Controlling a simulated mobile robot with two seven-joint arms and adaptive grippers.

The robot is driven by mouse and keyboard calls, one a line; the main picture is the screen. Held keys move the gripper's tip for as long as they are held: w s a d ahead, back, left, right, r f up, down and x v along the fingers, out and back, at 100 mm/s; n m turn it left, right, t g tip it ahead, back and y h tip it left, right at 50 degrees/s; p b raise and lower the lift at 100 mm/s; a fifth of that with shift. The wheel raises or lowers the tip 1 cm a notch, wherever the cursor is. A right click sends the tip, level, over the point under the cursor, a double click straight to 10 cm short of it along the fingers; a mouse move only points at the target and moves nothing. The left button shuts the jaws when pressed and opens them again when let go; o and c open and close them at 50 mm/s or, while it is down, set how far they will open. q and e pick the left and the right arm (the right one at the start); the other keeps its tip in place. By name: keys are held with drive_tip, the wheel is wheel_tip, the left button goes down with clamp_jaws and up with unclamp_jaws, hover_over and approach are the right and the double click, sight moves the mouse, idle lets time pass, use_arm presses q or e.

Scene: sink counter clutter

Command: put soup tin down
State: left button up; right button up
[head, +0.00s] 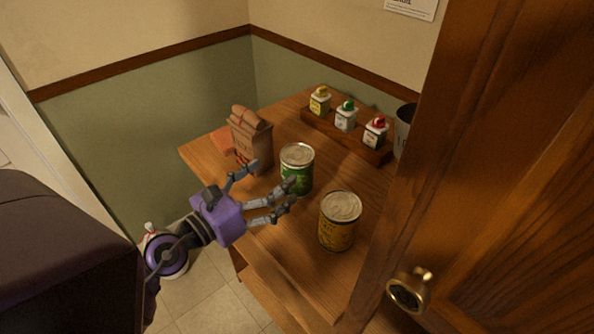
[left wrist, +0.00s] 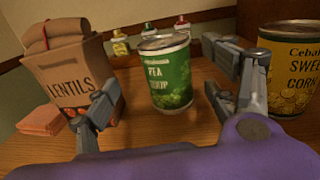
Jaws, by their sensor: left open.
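The green soup tin (head: 297,171), labelled as pea soup in the left wrist view (left wrist: 167,75), stands upright on the wooden counter (head: 290,262). My left gripper (head: 267,190) is open, with its fingers spread and pointing toward the tin. In the left wrist view the tin stands beyond the fingertips, in the gap between them, with no finger visibly closed on it. My right gripper does not show in either view.
A yellow sweet corn tin (head: 338,222) stands close to the right of my left gripper. A brown lentils bag (head: 251,138) and an orange cloth (head: 222,141) are on the left. A rack (head: 345,136) holds three bottles behind. A wooden door (head: 500,190) blocks the right side.

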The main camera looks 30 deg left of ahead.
sight(298, 163)
use_arm(q)
drive_tip(key=shift+w+d+r, duration=0.1)
drive_tip(key=shift+w+d, duration=0.05)
drive_tip(key=shift+w, duration=0.2)
drive_tip(key=p+x, duration=0.1)
drive_tip(key=x, duration=0.1)
drive_tip(key=p+x, duration=0.1)
drive_tip(key=x, duration=0.1)
drive_tip(key=p+x, duration=0.1)
drive_tip(key=x, duration=0.1)
drive_tip(key=shift+w+d+r, duration=0.15)
drive_tip(key=shift+d, duration=0.25)
drive_tip(key=shift+w+d, duration=0.1)
drive_tip(key=shift+w, duration=0.2)
drive_tip(key=shift+f, duration=0.25)
